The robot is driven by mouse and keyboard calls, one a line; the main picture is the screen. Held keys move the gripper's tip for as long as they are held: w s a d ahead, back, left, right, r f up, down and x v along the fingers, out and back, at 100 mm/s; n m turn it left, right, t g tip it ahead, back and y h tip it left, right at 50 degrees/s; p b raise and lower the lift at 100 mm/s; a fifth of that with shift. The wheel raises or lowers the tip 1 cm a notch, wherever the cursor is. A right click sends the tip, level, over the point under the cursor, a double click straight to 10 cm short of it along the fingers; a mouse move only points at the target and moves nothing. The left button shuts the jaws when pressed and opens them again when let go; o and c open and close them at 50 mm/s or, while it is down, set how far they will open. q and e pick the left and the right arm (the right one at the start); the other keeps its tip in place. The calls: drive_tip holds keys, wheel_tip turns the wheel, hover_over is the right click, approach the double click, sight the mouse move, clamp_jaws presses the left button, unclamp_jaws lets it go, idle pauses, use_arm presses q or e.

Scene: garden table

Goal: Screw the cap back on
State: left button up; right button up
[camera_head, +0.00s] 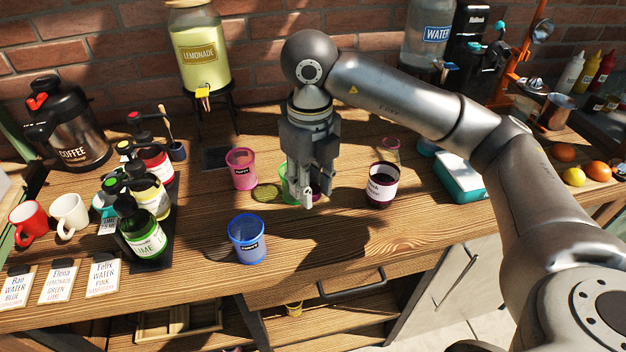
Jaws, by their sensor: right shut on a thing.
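A dark jar (382,185) with a pale label stands upright on the table, right of my right gripper. Its top looks dark and open, and no cap shows on it. My right gripper (306,196) points down, left of the jar and apart from it. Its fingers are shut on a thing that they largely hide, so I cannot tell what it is. A green cup (284,172) shows partly behind the fingers; I cannot tell whether they touch it. I cannot make out a loose cap. My left gripper is not in view.
A pink cup (241,168) and a blue cup (247,239) stand left of the gripper. A clear glass (390,150) and a teal-and-white box (460,178) are near the jar. Pump bottles (141,228) stand farther left. The front middle of the table is clear.

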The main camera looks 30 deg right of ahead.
drive_tip(key=n, duration=0.2)
drive_tip(key=s+f+n, duration=0.1)
drive_tip(key=n, duration=0.1)
drive_tip(key=f+n, duration=0.1)
drive_tip(key=n, duration=0.2)
drive_tip(key=shift+s+a, duration=0.1)
drive_tip(key=shift+s, duration=0.05)
drive_tip(key=s+f+n, duration=0.1)
drive_tip(key=n, duration=0.5)
drive_tip(key=s+f+n, duration=0.1)
drive_tip(key=n, duration=0.4)
drive_tip(key=s+f+n, duration=0.2)
drive_tip(key=n, duration=0.4)
drive_tip(key=shift+a+f+n, duration=0.1)
drive_tip(key=shift+a+n, duration=0.2)
drive_tip(key=shift+a, duration=0.05)
drive_tip(key=n, duration=0.2)
drive_tip(key=s+f+n, duration=0.1)
drive_tip(key=n, duration=0.1)
drive_tip(key=shift+s, duration=0.1)
drive_tip(key=n, duration=0.2)
drive_tip(key=s+f+n, duration=0.1)
drive_tip(key=n, duration=0.1)
drive_tip(key=shift+s+a+n, duration=0.15)
drive_tip(key=shift+n, duration=0.15)
